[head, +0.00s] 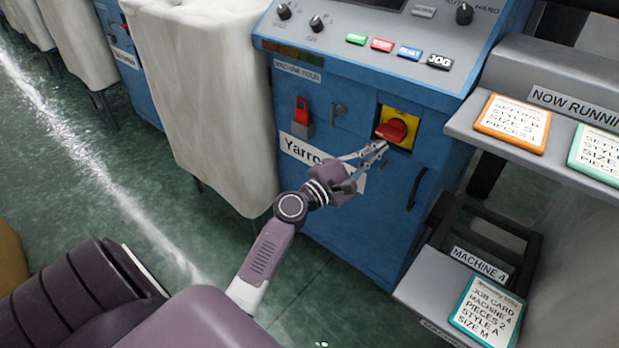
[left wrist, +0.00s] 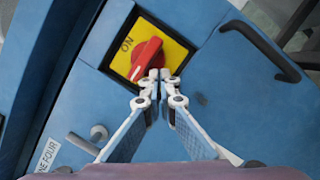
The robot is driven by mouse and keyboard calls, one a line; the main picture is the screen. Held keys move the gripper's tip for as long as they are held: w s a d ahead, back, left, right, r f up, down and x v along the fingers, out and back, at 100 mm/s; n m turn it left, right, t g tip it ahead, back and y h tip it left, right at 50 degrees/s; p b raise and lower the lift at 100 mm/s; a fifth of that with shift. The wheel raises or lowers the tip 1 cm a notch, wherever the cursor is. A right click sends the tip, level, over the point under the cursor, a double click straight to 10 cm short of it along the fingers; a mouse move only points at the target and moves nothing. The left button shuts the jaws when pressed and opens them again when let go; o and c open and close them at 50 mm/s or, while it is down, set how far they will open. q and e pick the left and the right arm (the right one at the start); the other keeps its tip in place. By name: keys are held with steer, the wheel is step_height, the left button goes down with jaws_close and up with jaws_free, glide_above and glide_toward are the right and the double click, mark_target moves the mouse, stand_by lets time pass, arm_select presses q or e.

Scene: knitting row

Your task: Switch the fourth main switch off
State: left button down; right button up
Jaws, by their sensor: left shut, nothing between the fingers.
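The main switch (head: 392,131) is a red rotary knob on a yellow plate, set in the front of the blue cabinet (head: 345,215) labelled MACHINE FOUR. It also shows in the left wrist view (left wrist: 147,59), where the word ON is readable on the plate (left wrist: 178,52). My left gripper (head: 380,148) is shut and empty just in front of the knob's lower side. In the left wrist view the fingertips (left wrist: 159,76) are at the knob's lower right end; I cannot tell whether they touch it. My right gripper is not in view.
A red switch (head: 302,112) sits left on the same front. Coloured buttons (head: 398,50) and knobs line the panel above. A black door handle (head: 417,188) is at right. A grey shelf (head: 470,112) with cards stands right; pale fabric (head: 205,95) hangs left.

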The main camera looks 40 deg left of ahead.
arm_select(q)
steer(key=a+m, duration=0.2)
steer(key=a+r+m+g, duration=0.1)
steer(key=a+m, duration=0.1)
steer(key=m, duration=0.1)
steer(key=a+m, duration=0.2)
steer(key=m, duration=0.1)
steer(key=shift+s+r+g+h, duration=0.15)
steer(key=shift+s+g+h, duration=0.15)
steer(key=shift+g, duration=0.1)
steer(key=v, duration=1)
steer(key=s+f+m+g+y+p, duration=0.1)
steer(key=s+f+g+p, duration=0.1)
steer(key=f, duration=0.7)
steer(key=s+f+m+g+y+p, duration=0.1)
steer(key=s+f+g+p, duration=0.1)
steer(key=f+p, duration=0.3)
steer(key=s+f+m+g+y+p, duration=0.1)
steer(key=s+f+g+p, duration=0.1)
steer(key=f, duration=1)
steer(key=shift+d+f+g+y+p, duration=0.35)
steer(key=shift+g+p, duration=0.15)
steer(key=shift+p, duration=0.2)
steer(key=shift+s, duration=0.15)
